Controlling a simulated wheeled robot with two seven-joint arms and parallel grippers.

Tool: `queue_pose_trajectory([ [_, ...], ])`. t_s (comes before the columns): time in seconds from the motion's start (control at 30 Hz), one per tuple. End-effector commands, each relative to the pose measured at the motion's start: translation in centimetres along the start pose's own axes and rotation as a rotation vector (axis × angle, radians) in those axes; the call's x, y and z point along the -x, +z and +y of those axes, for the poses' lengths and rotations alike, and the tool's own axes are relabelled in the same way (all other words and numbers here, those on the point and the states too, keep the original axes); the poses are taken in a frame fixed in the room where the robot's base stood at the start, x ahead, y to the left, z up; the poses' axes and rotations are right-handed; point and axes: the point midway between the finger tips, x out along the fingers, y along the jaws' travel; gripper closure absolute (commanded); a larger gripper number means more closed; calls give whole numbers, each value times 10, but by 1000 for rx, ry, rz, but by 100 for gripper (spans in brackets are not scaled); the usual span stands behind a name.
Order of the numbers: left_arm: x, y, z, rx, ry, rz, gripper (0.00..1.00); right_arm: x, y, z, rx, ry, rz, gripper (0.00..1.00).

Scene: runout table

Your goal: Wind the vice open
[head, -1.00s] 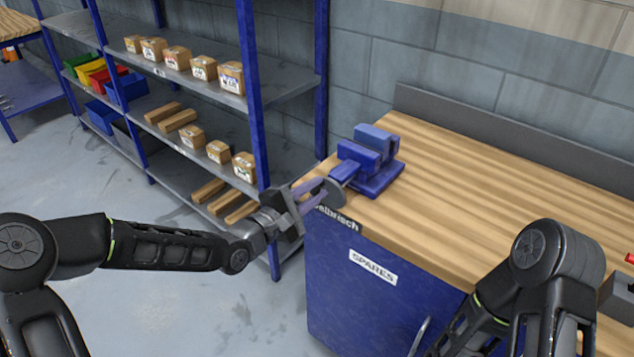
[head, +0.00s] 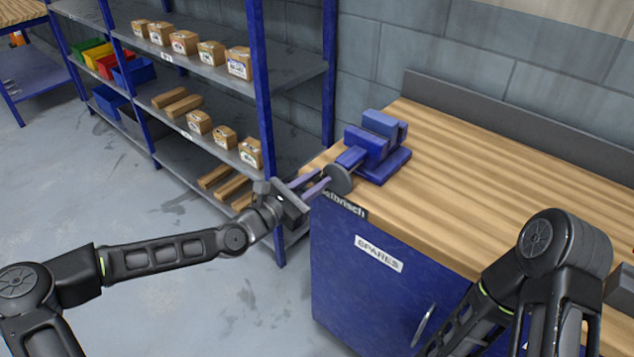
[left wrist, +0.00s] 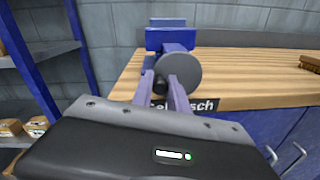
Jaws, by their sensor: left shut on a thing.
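The blue vice (head: 366,143) is fixed at the left corner of the wooden workbench and also shows in the left wrist view (left wrist: 170,38). A round grey handwheel (head: 341,180) sits on its front end, past the bench edge; the left wrist view shows its face (left wrist: 184,72). My left gripper (head: 322,184) is at the left side of this wheel. In the left wrist view its two fingers (left wrist: 162,82) are closed around a small dark knob (left wrist: 160,86) on the wheel. The gap between the vice jaws is hard to judge.
The workbench top (head: 480,180) is mostly clear. Below it is a blue cabinet (head: 350,270) labelled SPARES. A blue-posted shelf rack (head: 262,90) with boxes stands close left of the bench. A brown brush-like object (left wrist: 309,63) lies on the bench.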

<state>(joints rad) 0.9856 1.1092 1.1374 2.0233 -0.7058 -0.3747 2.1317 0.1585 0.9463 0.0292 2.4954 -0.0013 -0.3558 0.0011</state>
Motion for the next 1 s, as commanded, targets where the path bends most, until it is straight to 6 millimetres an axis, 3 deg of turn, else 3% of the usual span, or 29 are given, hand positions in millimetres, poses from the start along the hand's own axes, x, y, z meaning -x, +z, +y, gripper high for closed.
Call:
queue_pose_trajectory([
  [0.63,0,-4,-1,77,-3,0,100,-5,0,2,0,0,1,64],
  [0.67,0,-4,-1,77,-3,0,80,-5,0,2,0,0,1,64],
  [0.9,0,-3,-1,76,-2,-2,60,-5,0,2,0,0,1,64],
  [1.0,0,-3,-1,76,-2,-2,59,-5,0,2,0,0,1,64],
])
